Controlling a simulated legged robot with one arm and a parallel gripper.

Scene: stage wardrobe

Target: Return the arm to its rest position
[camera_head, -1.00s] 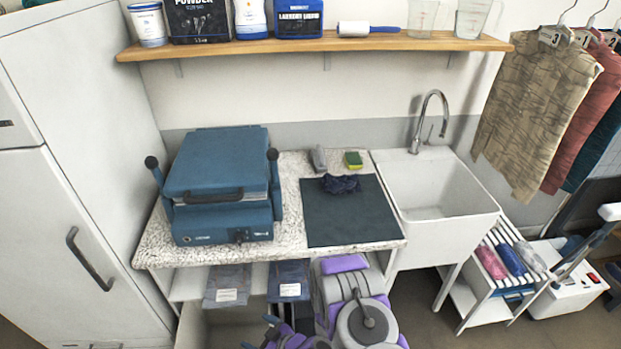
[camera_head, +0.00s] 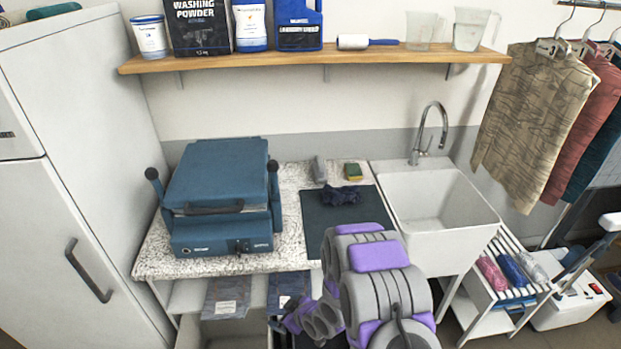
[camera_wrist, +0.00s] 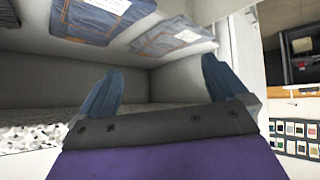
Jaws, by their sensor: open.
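My arm, grey and purple, is folded in front of the counter in the head view and hides the front right part of the dark mat (camera_head: 320,217). My gripper (camera_wrist: 162,88) shows in the wrist view with its two blue fingers wide apart and nothing between them. It faces the shelf space under the counter. Folded blue garments in clear bags (camera_wrist: 175,38) lie above the fingers in that view. The fingertips do not show clearly in the head view.
A blue press (camera_head: 217,195) stands on the speckled counter (camera_head: 150,255). A dark crumpled cloth (camera_head: 340,195) lies on the mat. A white sink (camera_head: 440,215) is to the right. A wooden shelf (camera_head: 330,57) runs above. A slatted rack (camera_head: 500,290) stands lower right.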

